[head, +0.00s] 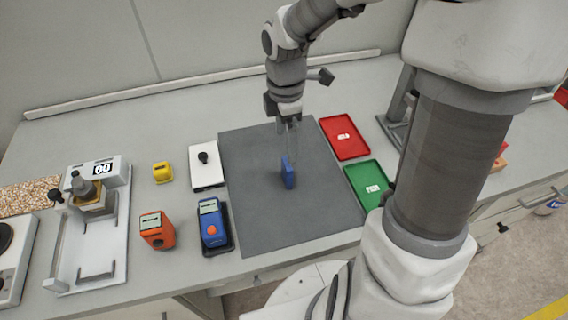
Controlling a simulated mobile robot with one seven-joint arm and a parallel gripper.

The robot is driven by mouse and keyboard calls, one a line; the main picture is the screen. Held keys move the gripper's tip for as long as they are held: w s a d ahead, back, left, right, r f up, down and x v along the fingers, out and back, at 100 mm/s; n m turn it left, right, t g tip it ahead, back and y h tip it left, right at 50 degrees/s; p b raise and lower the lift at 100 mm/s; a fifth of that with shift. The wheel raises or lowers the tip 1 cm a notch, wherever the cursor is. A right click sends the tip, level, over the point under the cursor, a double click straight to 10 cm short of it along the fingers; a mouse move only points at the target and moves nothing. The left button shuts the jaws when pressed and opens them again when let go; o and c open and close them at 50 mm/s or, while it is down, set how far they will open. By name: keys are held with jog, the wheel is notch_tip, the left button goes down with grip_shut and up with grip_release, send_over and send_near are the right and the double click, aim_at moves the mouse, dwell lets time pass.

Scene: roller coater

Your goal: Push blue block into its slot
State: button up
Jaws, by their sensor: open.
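A small blue block (288,173) stands upright on the dark grey mat (250,160), near its middle. I cannot make out a slot for the block in this view.
Left of the mat are a blue device (211,224) in a dark holder, an orange device (157,231), a white plate with a black knob (206,168) and a yellow block (162,173). Red (345,138) and green (368,184) trays lie right. A coater (92,225) stands far left.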

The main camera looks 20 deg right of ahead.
aim_at(287, 163)
notch_tip(287, 163, down, 5)
jog(key=shift+r+b, duration=0.1)
jog(key=shift+b, duration=0.3)
jog(key=f, duration=0.1)
jog(key=f+b, duration=0.1)
jog(key=f, duration=0.3)
jog(key=shift+s+d+f, duration=0.1)
jog(key=shift+s+f, duration=0.05)
jog(key=shift+s, duration=0.25)
grip_shut()
